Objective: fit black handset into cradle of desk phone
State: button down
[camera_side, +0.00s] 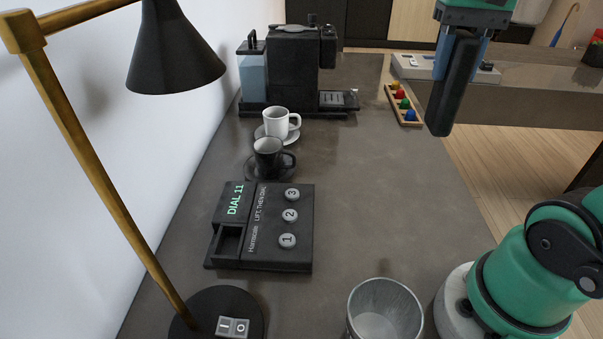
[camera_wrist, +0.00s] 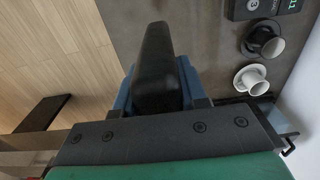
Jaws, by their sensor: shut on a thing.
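The desk phone (camera_side: 262,226) lies on the counter in the side view, with buttons 1, 2 and 3 and a green display reading "DIAL 11". Its cradle (camera_side: 227,243) is an empty slot along the left side. My gripper (camera_side: 457,60) is shut on the black handset (camera_side: 453,85), which hangs tilted, high over the counter's right edge, well apart from the phone. In the wrist view the handset (camera_wrist: 158,62) points away between the blue fingers of my gripper (camera_wrist: 158,85). A corner of the phone (camera_wrist: 256,8) shows at the top right there.
A black cup (camera_side: 268,155) and a white cup (camera_side: 277,123) on saucers stand behind the phone, before a coffee machine (camera_side: 293,65). A lamp (camera_side: 178,50) leans in at left. A metal bin (camera_side: 385,312) stands in front. A tray of coloured balls (camera_side: 404,104) lies at back right. The counter's middle is clear.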

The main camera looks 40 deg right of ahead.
aim_at(442, 106)
notch_tip(442, 106, down, 18)
dwell(0.6)
jog(key=shift+f, duration=0.1)
jog(key=shift+c, duration=2.4)
grip_release()
notch_tip(442, 106, up, 12)
jog(key=w+a+f+n+t, duration=0.4)
jog(key=w+a+n+t, duration=0.1)
jog(key=a+n, duration=0.1)
jog(key=shift+w+a+f+n+h, duration=0.3)
jog(key=shift+a+f+n, duration=0.1)
jog(key=o, duration=0.5)
jog(key=shift+w+a+f+n+t, duration=0.2)
jog(key=shift+w+a+n+t, duration=0.1)
jog(key=shift+a+n+t, duration=0.3)
jog(key=shift+w+a+f+n+t, duration=0.25)
jog(key=shift+a+n+t, duration=0.25)
jog(key=shift+a, duration=0.15)
